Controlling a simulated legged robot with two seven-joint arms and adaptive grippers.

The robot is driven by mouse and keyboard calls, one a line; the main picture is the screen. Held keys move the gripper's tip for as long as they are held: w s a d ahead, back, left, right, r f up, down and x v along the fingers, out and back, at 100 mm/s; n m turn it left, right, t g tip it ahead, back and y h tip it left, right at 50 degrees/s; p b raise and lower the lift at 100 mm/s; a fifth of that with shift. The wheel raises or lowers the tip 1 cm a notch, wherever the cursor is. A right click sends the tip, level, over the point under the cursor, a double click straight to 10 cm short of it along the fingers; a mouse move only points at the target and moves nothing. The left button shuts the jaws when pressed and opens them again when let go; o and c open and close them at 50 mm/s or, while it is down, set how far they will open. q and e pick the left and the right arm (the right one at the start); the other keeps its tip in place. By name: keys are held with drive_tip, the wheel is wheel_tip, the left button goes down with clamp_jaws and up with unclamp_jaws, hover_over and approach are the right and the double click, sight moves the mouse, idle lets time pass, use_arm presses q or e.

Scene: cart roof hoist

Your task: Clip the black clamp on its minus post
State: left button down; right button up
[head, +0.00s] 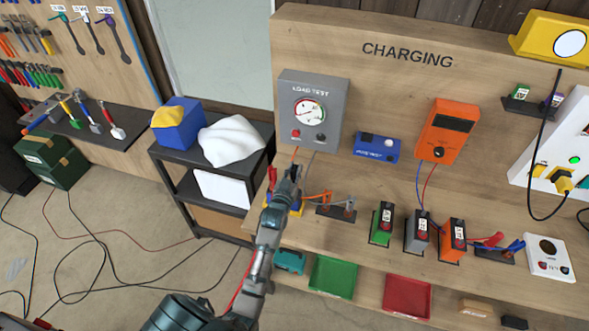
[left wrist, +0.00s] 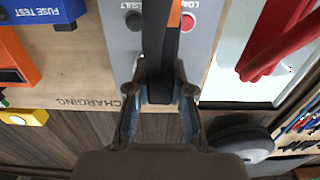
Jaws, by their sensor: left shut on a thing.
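My left gripper (head: 291,183) is shut on the black clamp (head: 294,172), just in front of and below the grey load tester (head: 337,103). In the left wrist view the fingers of my left gripper (left wrist: 160,100) close on both sides of the black clamp (left wrist: 159,60). The tester carries a red post (head: 296,134) and a black post (head: 320,137). In the left wrist view the black post (left wrist: 133,20) is beside the clamp and apart from it. A red clamp (head: 272,175) is just left of my gripper; red handles (left wrist: 275,40) show close in the left wrist view. The clamp's tip is hidden. My right gripper is out of view.
A bracket with grey and orange clamps (head: 337,209) is right of my gripper. Green (head: 383,222), grey (head: 417,232) and orange (head: 453,238) batteries stand farther right. A blue fuse tester (head: 377,146) and an orange meter (head: 440,130) are behind. Thin cables run near my gripper.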

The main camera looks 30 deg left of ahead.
sight(293, 179)
use_arm(q)
drive_tip(key=shift+s+p, duration=0.1)
drive_tip(key=shift+p, duration=0.75)
idle(1.3)
drive_tip(key=shift+f+b, duration=0.9)
drive_tip(key=shift+f, duration=0.8)
drive_tip(key=c, duration=0.9)
unclamp_jaws()
drive_tip(key=shift+c, duration=0.2)
drive_tip(key=v, duration=1.2)
drive_tip(key=shift+f, duration=0.1)
